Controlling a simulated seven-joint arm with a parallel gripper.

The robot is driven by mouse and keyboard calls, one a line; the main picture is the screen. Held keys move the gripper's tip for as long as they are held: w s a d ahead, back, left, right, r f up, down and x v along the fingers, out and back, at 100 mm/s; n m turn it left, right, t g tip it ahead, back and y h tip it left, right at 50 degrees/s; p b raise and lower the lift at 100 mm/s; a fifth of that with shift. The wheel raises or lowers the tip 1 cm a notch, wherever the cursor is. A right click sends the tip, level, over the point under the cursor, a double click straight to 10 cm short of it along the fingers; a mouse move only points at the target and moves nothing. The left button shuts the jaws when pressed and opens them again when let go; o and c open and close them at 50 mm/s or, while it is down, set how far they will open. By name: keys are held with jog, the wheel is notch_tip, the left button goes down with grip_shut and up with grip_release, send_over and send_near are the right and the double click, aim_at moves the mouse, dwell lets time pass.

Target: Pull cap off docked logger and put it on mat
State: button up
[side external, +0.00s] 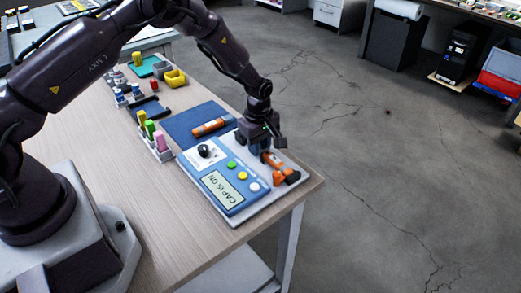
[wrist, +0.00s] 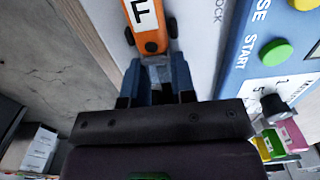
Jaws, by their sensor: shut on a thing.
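The docked logger (side external: 275,161), an orange bar, lies on the right part of the pale dock board (side external: 258,204). It also shows in the wrist view (wrist: 141,18), with a white label. My gripper (side external: 262,148) is down at the logger's far end. In the wrist view my gripper's bluish fingers (wrist: 160,62) are close together at that end, shut on the cap; the cap is mostly hidden and its edges are hard to tell. The blue mat (side external: 180,125) lies behind the dock.
Another orange bar (side external: 210,127) lies on the mat. The blue panel has a black knob (side external: 204,150) and several round buttons. A rack with coloured pegs (side external: 158,147) stands left of the dock.

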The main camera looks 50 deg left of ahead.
jog(key=shift+a, duration=1.25)
dwell(0.5)
jog(key=shift+r, duration=0.15)
jog(key=shift+r, duration=2.6)
